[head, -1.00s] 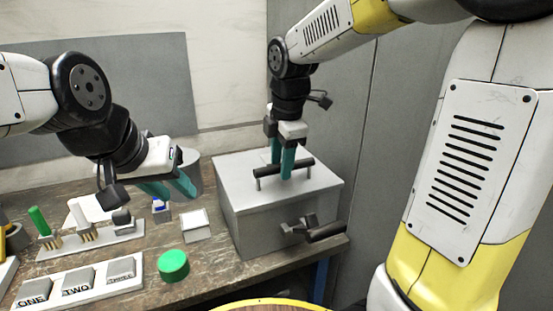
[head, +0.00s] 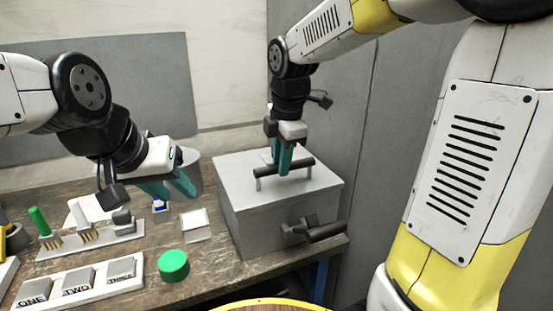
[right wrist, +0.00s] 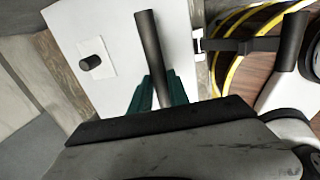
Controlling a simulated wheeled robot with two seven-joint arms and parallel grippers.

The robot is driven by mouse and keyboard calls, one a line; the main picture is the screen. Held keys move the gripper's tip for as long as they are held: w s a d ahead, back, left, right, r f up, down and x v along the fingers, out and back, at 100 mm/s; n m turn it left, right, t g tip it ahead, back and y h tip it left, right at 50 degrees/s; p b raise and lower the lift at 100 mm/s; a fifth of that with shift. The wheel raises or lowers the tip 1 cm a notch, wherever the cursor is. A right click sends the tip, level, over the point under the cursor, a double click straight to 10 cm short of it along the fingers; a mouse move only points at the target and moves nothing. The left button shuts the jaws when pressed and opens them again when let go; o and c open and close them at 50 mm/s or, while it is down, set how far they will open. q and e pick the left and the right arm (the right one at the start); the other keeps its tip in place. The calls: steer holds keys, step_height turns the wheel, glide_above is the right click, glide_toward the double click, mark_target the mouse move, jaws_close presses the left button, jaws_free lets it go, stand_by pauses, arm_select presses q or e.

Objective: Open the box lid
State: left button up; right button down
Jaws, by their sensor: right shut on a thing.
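The grey metal box (head: 250,222) stands at the right end of the workbench. Its lid (head: 318,183) lies flat on top, shut, with a black bar handle (head: 300,166) on two short posts. My right gripper (head: 284,170) points down and is shut on the lid handle. In the right wrist view the dark handle bar (right wrist: 148,50) runs between the teal fingers (right wrist: 158,95), over the pale lid (right wrist: 110,25). My left gripper (head: 168,190) hangs above the bench left of the box, its teal fingers apart and empty.
A dark latch-like handle (head: 322,231) sticks out from the box front. A green round button (head: 174,265), a small white box (head: 196,226), a rack with pegs (head: 90,240) and labelled blocks (head: 78,284) occupy the bench. A grey wall stands close behind the box.

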steer(key=shift+r, duration=0.1)
stand_by(0.7)
steer(key=shift+w+a+r, duration=0.1)
steer(key=shift+w+r, duration=0.2)
steer(key=shift+r, duration=0.25)
steer(key=w+a+r+g, duration=0.2)
steer(key=w+r, duration=0.5)
steer(key=r, duration=0.3)
steer(key=shift+w+a+g+h, duration=0.25)
steer(key=shift+w+g+h, duration=0.05)
steer(key=shift+w+h, duration=0.1)
